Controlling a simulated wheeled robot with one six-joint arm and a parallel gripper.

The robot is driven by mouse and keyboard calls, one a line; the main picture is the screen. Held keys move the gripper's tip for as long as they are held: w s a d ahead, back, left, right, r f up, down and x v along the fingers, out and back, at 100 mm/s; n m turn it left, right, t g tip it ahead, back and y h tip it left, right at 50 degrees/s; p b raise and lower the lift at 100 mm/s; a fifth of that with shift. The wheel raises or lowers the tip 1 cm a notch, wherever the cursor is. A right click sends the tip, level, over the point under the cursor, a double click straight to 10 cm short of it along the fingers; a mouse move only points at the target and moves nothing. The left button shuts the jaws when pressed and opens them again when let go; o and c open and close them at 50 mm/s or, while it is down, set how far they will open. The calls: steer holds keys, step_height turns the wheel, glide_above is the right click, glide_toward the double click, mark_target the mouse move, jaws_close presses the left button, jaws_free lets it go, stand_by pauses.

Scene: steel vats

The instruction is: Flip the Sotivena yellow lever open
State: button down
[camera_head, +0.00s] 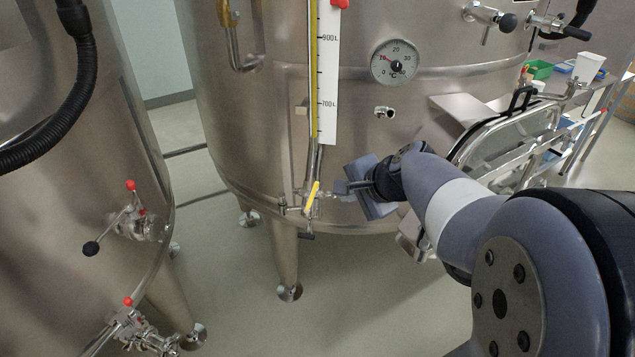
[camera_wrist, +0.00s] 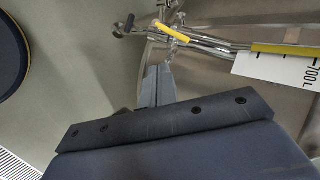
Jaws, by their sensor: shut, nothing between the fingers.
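The yellow lever (camera_head: 312,195) sits on a small valve at the foot of the level gauge, low on the middle steel vat (camera_head: 250,120). In the head view it is tilted, its upper end leaning right. My gripper (camera_head: 340,188) is just to the right of the lever, with its fingers pointing left toward the valve. In the wrist view the lever (camera_wrist: 172,32) lies beyond the fingertips, and my gripper (camera_wrist: 164,68) is shut and empty. A small gap appears between the fingertips and the lever, but contact with the valve body cannot be told.
A level scale (camera_head: 328,80) and a dial gauge (camera_head: 394,62) are above the valve. An open hatch door (camera_head: 505,140) is to the right. Another steel vat (camera_head: 75,150) with red-tipped valves stands left. Floor shows below.

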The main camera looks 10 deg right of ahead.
mark_target(316, 188)
steer(key=w+r+x, duration=0.1)
steer(key=x, duration=0.9)
steer(key=shift+w+a+p, duration=0.4)
steer(key=shift+a, duration=0.05)
steer(key=shift+r, duration=0.1)
steer(key=shift+w+a+r+n+p, duration=0.3)
steer(key=shift+a+r+p, duration=0.15)
steer(key=shift+p, duration=0.45)
steer(key=shift+w+a+g+p, duration=0.15)
steer(key=shift+g+p, duration=0.25)
steer(key=shift+p, duration=0.05)
steer(key=shift+w+a, duration=0.1)
steer(key=shift+a, duration=0.05)
steer(key=shift+f, duration=0.1)
